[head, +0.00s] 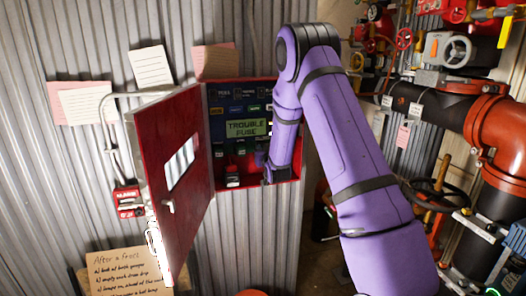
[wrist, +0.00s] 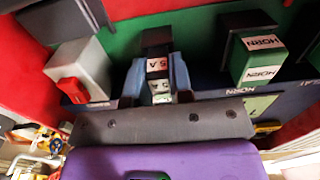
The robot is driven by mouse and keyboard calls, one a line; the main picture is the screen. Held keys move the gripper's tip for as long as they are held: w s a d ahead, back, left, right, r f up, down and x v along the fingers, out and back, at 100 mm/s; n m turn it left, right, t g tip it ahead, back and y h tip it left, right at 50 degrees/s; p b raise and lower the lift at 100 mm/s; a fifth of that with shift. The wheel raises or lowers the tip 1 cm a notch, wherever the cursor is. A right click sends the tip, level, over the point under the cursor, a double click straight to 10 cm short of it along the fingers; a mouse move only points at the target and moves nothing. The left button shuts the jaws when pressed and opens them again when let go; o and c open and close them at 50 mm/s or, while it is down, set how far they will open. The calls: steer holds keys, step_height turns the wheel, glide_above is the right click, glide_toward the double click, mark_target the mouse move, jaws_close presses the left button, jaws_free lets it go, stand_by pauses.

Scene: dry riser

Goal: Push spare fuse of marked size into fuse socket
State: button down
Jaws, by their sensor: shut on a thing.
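My gripper (wrist: 157,75) is shut on a fuse (wrist: 158,65) with white labels reading "5A", seen between the two blue-grey fingers in the wrist view. A dark block (wrist: 156,38) sits at the fuse's far end; I cannot tell whether it is part of the fuse or of the socket, or how deep the fuse sits. In the head view the gripper (head: 268,172) is inside the red cabinet (head: 284,196), low on the right, largely hidden by my arm. The panel display (head: 246,128) reads "TROUBLE FUSE".
The red cabinet door (head: 180,215) stands open to the left. Pipes and valves (head: 485,130) fill the right side.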

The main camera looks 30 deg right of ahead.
steer(key=shift+v, duration=1.6)
steer(key=shift+x, duration=1.85)
stand_by(3.5)
steer(key=shift+v, duration=1.25)
